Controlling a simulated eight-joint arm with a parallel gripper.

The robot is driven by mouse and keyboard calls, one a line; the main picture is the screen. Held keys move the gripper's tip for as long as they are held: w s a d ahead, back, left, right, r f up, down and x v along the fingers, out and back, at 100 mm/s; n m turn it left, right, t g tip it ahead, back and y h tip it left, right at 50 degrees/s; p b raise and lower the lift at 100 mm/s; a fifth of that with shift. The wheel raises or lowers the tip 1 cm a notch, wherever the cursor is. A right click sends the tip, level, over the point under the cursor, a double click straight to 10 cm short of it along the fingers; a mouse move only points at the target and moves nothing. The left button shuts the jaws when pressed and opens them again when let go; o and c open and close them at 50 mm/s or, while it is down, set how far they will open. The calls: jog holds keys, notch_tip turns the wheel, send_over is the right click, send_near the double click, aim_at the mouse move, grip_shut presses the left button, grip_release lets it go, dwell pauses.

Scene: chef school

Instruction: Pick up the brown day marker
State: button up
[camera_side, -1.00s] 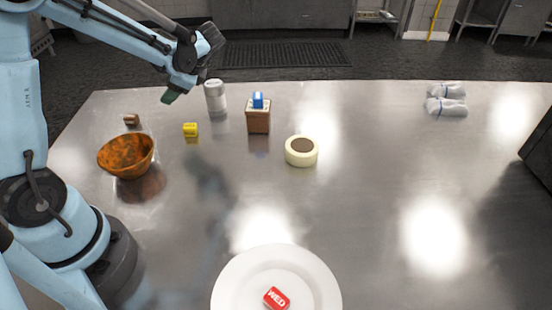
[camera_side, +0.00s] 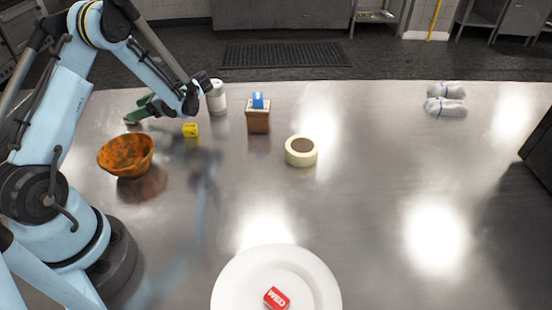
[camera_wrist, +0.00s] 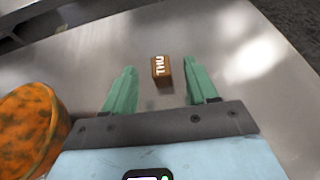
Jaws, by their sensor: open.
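The brown day marker (camera_wrist: 161,70), a small block lettered THU, lies on the steel table. In the wrist view it appears between the two green fingertips of my gripper (camera_wrist: 159,66), with a gap on each side. My gripper (camera_side: 138,112) is open and empty. In the side view it reaches down to the left at the marker's spot, at the table's far left, and largely hides the marker. I cannot tell how far the fingertips are above the table.
An orange mottled bowl (camera_side: 114,160) stands close by, also left in the wrist view (camera_wrist: 30,125). A yellow block (camera_side: 190,130), white canister (camera_side: 216,98), wooden holder with a blue marker (camera_side: 258,120) and tape roll (camera_side: 301,151) are rightward. A plate (camera_side: 232,283) holds a red marker.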

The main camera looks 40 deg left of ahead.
jog(key=shift+f+x, duration=0.1)
jog(key=shift+x, duration=1.55)
jog(key=shift+f+x, duration=0.15)
jog(key=shift+x, duration=1.45)
jog(key=shift+d, duration=0.1)
jog(key=c, duration=1)
